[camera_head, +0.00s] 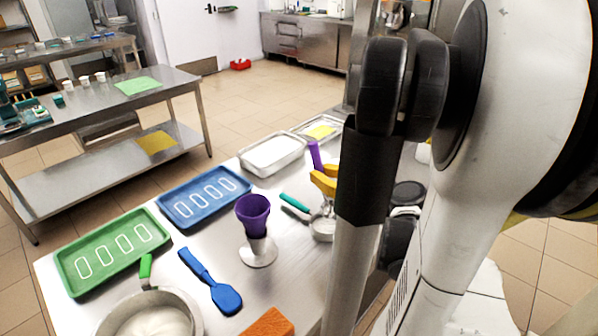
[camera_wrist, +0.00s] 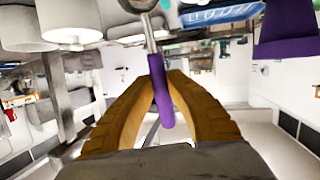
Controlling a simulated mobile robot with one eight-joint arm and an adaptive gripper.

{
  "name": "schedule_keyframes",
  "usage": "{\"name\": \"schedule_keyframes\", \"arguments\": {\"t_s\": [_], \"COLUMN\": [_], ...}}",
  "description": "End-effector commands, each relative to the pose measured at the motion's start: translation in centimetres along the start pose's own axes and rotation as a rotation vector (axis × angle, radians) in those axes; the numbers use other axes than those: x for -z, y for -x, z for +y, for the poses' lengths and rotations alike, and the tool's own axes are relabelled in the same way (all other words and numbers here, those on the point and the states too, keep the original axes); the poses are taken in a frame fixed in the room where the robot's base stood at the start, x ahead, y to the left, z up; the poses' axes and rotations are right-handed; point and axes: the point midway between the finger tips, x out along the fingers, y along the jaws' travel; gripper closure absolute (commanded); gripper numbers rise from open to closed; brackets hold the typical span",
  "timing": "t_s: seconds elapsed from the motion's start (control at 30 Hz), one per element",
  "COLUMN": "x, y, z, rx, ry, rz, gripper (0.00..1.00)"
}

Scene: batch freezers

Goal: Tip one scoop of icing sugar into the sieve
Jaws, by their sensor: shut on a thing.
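My gripper (camera_head: 324,180), with yellow fingers, is shut on a purple handle (camera_head: 314,155) above the steel table, partly behind my arm. In the wrist view the purple handle (camera_wrist: 158,85) lies between both fingers, and a metal shaft (camera_wrist: 149,32) runs from it to a rounded metal end at the top edge; this looks like the scoop. Below the gripper in the head view is a round metal piece (camera_head: 323,230) beside a teal handle (camera_head: 294,203), perhaps the sieve. Whether the scoop's end touches it or holds sugar I cannot tell. A pan (camera_head: 190,300) at the front holds white stuff.
A purple cup (camera_head: 253,210) stands on a pale round base, left of the gripper. A blue spatula (camera_head: 212,282), a green tray (camera_head: 112,250), a blue tray (camera_head: 204,195) and a steel pan (camera_head: 272,153) lie around it. An orange block (camera_head: 268,324) is at the front.

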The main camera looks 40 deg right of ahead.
Motion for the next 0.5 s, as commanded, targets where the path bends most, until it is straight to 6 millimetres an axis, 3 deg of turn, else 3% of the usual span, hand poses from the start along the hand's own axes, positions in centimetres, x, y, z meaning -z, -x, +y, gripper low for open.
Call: {"name": "schedule_keyframes", "arguments": {"t_s": [0.2,0.5], "x": [0.5,0.5], "y": [-0.8,-3.5], "z": [-0.2,-0.8], "rx": [0.002,0.006], "ry": [0.019,0.074], "rz": [-0.087,-0.336], "gripper": [1.00,1.00]}}
